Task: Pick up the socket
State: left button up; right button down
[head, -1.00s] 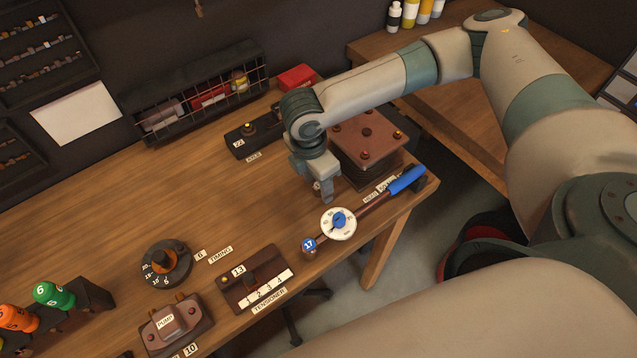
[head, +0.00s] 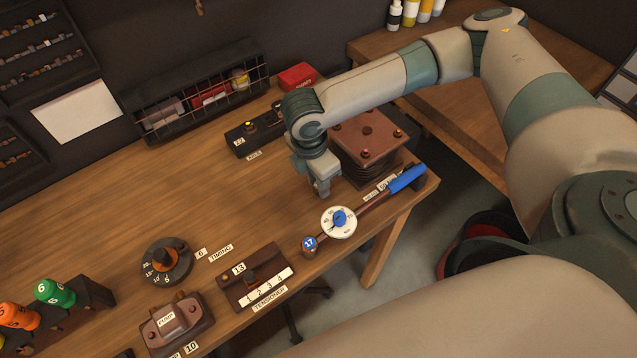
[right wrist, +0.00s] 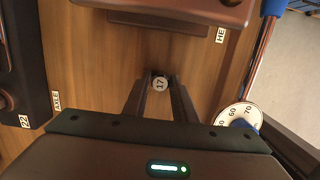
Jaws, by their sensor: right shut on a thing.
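The socket (right wrist: 159,84) is a small round grey piece with a pale end marked 17. In the right wrist view it sits between the two dark fingertips of my right gripper (right wrist: 160,86). The fingers are shut on it, over the wooden bench. In the head view my right gripper (head: 323,190) points down at the bench beside the brown finned block, and the fingers hide the socket there. I cannot tell whether the socket touches the bench. My left gripper is not in view.
A torque wrench with a blue handle (head: 407,179), white dial (head: 339,223) and blue end marked 17 (head: 309,244) lies close in front. The finned block (head: 368,134) stands right beside the gripper. The tensioner plate (head: 254,279) is nearer. The bench's left middle is clear.

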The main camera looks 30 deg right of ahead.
jog(key=shift+r+b, duration=0.55)
jog(key=shift+r, duration=0.25)
notch_tip(320, 180, up, 2)
jog(key=shift+s+r+b, duration=0.1)
jog(key=shift+r+b, duration=0.15)
jog(key=shift+b, duration=0.35)
jog(key=s+r+p, duration=0.2)
jog(key=s, duration=0.1)
jog(key=s+d+r+p, duration=0.1)
jog(key=s+r+p, duration=0.1)
jog(key=s, duration=0.2)
jog(key=s+d+r+p, duration=0.1)
jog(key=s+r+p, duration=0.1)
jog(key=s+r, duration=0.1)
jog(key=shift+s+d+r, duration=0.1)
jog(key=shift+s+d, duration=0.05)
jog(key=shift+s, duration=0.2)
jog(key=shift+s+p, duration=0.25)
jog(key=shift+p, duration=0.6)
